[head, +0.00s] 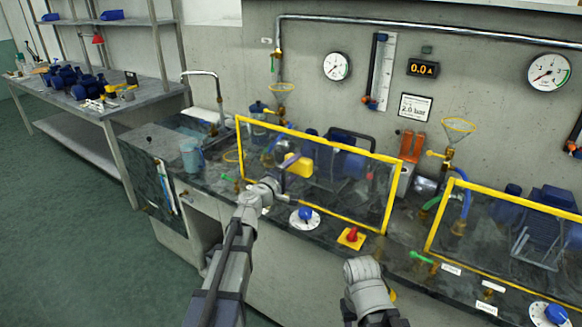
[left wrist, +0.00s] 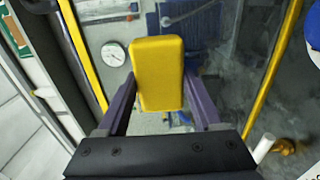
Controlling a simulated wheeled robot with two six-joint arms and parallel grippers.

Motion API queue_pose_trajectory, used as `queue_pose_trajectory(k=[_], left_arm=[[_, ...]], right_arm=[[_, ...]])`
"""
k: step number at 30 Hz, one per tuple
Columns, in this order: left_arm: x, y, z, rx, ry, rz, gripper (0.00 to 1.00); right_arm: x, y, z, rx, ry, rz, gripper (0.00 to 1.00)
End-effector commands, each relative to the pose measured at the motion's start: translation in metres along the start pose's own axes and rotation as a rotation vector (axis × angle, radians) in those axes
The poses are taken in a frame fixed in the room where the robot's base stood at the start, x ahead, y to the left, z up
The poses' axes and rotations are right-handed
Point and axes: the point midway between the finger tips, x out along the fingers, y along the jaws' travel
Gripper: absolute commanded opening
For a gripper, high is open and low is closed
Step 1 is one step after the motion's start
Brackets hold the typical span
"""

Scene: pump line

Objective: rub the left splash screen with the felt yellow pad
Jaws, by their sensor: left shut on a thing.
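The felt yellow pad (head: 298,165) is held up in front of the left splash screen (head: 345,170), a clear pane in a yellow frame. My left gripper (head: 285,178) is shut on the pad. In the left wrist view the pad (left wrist: 157,75) stands between the two purple fingers (left wrist: 160,110), with the screen's pane and yellow frame bars behind it. I cannot tell whether the pad touches the pane. My right arm's wrist shows low in the head view; its fingers are hidden.
Behind the screen are a blue pump and pipes. A white dial with a blue knob (head: 305,217) and a red button on a yellow base (head: 351,236) sit on the bench before it. A second yellow-framed screen (head: 510,235) stands right. A blue jug (head: 191,155) stands left.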

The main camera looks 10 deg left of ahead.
Motion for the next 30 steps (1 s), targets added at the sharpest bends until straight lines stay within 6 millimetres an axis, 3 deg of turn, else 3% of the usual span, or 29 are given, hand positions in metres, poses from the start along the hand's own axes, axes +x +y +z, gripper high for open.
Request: queue_pose_trajectory(k=[6, 11, 22, 30], left_arm=[[-0.001, 0.000, 0.021, 0.000, -0.005, 0.000, 0.23], [-0.001, 0.000, 0.026, 0.000, -0.003, 0.000, 0.23], [0.002, 0.000, 0.021, 0.000, 0.000, 0.000, 0.23], [0.002, 0.000, -0.001, 0.000, 0.002, 0.000, 0.23]], right_arm=[[0.000, 0.000, 0.000, 0.000, 0.000, 0.000, 0.45], [0.000, 0.000, 0.000, 0.000, 0.000, 0.000, 0.45], [0.000, 0.000, 0.000, 0.000, 0.000, 0.000, 0.45], [0.000, 0.000, 0.000, 0.000, 0.000, 0.000, 0.45]])
